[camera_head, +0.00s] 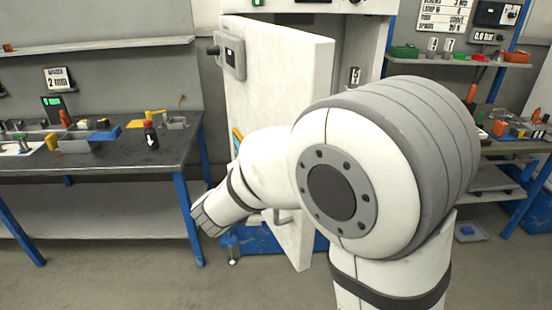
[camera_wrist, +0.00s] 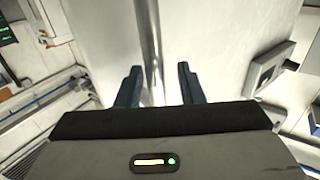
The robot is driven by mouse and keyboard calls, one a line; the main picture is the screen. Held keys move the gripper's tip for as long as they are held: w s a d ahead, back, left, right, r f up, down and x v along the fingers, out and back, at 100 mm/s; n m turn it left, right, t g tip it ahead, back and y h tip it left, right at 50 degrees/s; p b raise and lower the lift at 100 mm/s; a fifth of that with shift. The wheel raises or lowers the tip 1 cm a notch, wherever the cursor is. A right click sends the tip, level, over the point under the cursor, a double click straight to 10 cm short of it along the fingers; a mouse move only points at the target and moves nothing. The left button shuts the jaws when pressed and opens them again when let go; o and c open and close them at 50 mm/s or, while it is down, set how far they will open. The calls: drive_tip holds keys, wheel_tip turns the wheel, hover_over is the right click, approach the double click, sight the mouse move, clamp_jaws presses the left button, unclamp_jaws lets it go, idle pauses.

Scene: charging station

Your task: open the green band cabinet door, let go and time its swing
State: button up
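A white cabinet door (camera_head: 275,90) stands swung out from its cabinet frame (camera_head: 362,45) in the head view. I see no green band on it. In the wrist view the white door panel (camera_wrist: 215,35) fills the middle, with a round metal bar handle (camera_wrist: 149,45) running down between my fingers. My gripper (camera_wrist: 158,82) is open, with a finger on each side of the bar and a gap visible on both sides. In the head view my arm covers part of the door, and my fingers are hidden.
A workbench (camera_head: 100,190) with trays and tools stands at the left, close to the door. A second bench (camera_head: 515,145) with a shelf above stands at the right. A grey box (camera_head: 231,50) is fixed high on the door. Bare floor lies in front.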

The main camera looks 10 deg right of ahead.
drive_tip(key=v, duration=0.8)
drive_tip(key=shift+b, duration=0.45)
drive_tip(key=shift+w, duration=0.1)
